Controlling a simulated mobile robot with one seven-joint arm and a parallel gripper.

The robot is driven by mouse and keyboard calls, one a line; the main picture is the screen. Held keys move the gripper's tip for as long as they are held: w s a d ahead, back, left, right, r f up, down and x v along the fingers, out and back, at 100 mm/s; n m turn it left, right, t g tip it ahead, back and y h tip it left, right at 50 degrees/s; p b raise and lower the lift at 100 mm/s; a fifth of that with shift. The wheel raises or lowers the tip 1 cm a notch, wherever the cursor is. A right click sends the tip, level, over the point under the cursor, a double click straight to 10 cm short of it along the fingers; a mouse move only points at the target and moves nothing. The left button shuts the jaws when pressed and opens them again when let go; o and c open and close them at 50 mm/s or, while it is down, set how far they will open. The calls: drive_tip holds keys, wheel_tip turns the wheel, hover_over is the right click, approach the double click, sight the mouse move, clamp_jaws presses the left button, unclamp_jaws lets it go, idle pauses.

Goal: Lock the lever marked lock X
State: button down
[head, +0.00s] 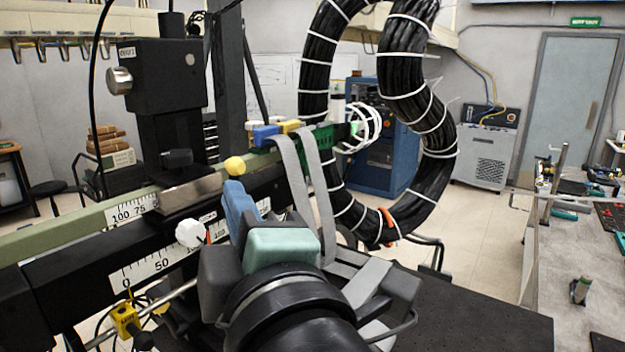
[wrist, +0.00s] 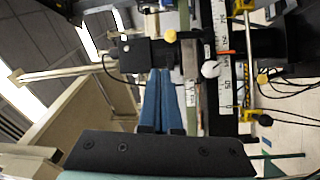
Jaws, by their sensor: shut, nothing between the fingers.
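My gripper (head: 234,188) is shut and empty, its blue fingers together beside the black and green rail. It also shows in the wrist view (wrist: 160,72), fingers side by side. A white round knob (head: 190,233) with a red-orange piece beside it sits on the rail's side, left of my fingers; a small label by it is too small to read surely. The white knob also shows in the wrist view (wrist: 210,69), right of my fingertips and apart from them. A yellow knob (head: 235,165) is just beyond my fingertips in the head view; it also shows in the wrist view (wrist: 169,35).
Scales (head: 160,262) run along the rail (head: 60,235). A black upright unit (head: 165,85) stands on it. Grey straps hang from a green carriage (head: 320,136) near a large black cable coil (head: 420,95). A yellow sensor block (head: 125,320) is at lower left.

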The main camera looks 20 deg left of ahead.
drive_tip(key=shift+s+a+f+n+g+y, duration=0.15)
drive_tip(key=shift+s+a+f+n+g, duration=0.15)
drive_tip(key=shift+a+f+n+g, duration=0.4)
drive_tip(key=shift+s+a+f+n+g+y, duration=0.15)
drive_tip(key=shift+s+a+f+n+g, duration=0.25)
drive_tip(key=shift+n, duration=0.6)
drive_tip(key=shift+w, duration=0.15)
drive_tip(key=w+a+p, duration=0.4)
drive_tip(key=w+p, duration=0.3)
drive_tip(key=w, duration=0.3)
drive_tip(key=shift+w+a+f, duration=0.2)
drive_tip(key=shift+a+f, duration=0.05)
drive_tip(key=shift+a, duration=0.15)
drive_tip(key=shift+w, duration=0.1)
